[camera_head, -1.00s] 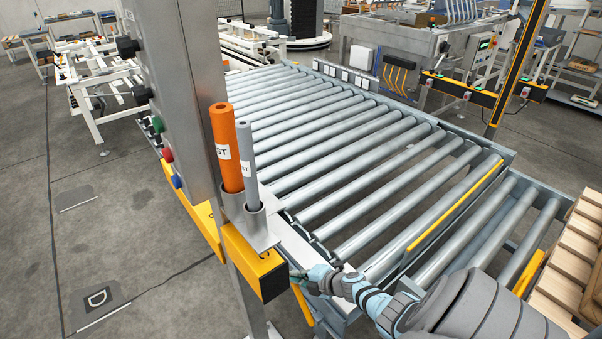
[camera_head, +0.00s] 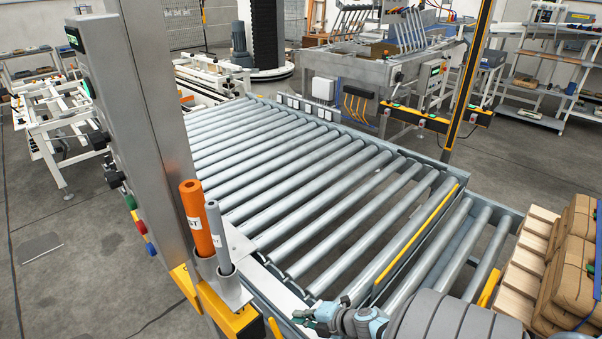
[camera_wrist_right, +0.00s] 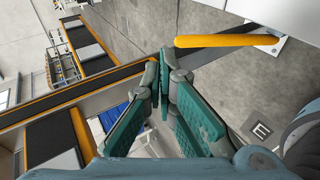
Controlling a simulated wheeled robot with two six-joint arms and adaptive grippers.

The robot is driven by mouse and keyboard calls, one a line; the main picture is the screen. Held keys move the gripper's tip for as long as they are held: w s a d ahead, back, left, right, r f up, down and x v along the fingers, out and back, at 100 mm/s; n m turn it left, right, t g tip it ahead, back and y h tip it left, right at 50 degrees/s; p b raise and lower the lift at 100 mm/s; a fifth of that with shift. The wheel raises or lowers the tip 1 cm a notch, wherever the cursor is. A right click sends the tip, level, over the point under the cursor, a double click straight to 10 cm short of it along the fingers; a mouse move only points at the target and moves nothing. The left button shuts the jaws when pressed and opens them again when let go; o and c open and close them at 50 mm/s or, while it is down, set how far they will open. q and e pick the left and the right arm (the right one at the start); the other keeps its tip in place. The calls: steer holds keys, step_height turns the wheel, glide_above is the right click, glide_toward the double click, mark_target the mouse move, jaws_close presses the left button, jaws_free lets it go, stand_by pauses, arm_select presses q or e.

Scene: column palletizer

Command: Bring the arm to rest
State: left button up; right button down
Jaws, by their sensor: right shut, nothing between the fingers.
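My right arm comes in at the bottom of the head view, right of centre. My right gripper (camera_head: 306,319) is low in the head view, near the roller conveyor's near left corner and right of the yellow-and-black post bracket. In the right wrist view the teal finger pads of the same gripper (camera_wrist_right: 161,70) come together at their tips, shut with nothing held. My left gripper is not in view.
An orange tube (camera_head: 197,219) and a grey tube (camera_head: 218,238) stand in holders on the metal post (camera_head: 160,120). The roller conveyor (camera_head: 300,180) is empty. Brown sacks (camera_head: 575,270) lie on a wooden pallet (camera_head: 533,235) at the right. A yellow bar (camera_wrist_right: 225,41) is near the gripper.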

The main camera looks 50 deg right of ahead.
steer(key=shift+f, duration=0.1)
stand_by(0.3)
steer(key=s+d+f+m+h, duration=0.1)
steer(key=s+f+m, duration=0.1)
steer(key=s+d+f+m+g+h, duration=0.1)
steer(key=d+m, duration=0.1)
steer(key=s+d+f+m+h, duration=0.1)
steer(key=s+d+f+m, duration=0.1)
steer(key=m, duration=0.1)
steer(key=shift+s+f+g+h, duration=0.3)
steer(key=shift+f+g+h, duration=0.05)
steer(key=shift+g+h, duration=0.05)
steer(key=s+a+f+m+g, duration=0.3)
steer(key=s+a+f+m, duration=0.25)
steer(key=s, duration=0.35)
steer(key=s+a+f+m+g, duration=0.45)
steer(key=s+f, duration=0.25)
steer(key=s, duration=0.3)
steer(key=s+a+f+y, duration=0.1)
steer(key=s+a, duration=0.4)
steer(key=a, duration=0.4)
steer(key=shift+s+f+m, duration=0.15)
steer(key=shift+f+m, duration=0.25)
steer(key=shift+g, duration=0.25)
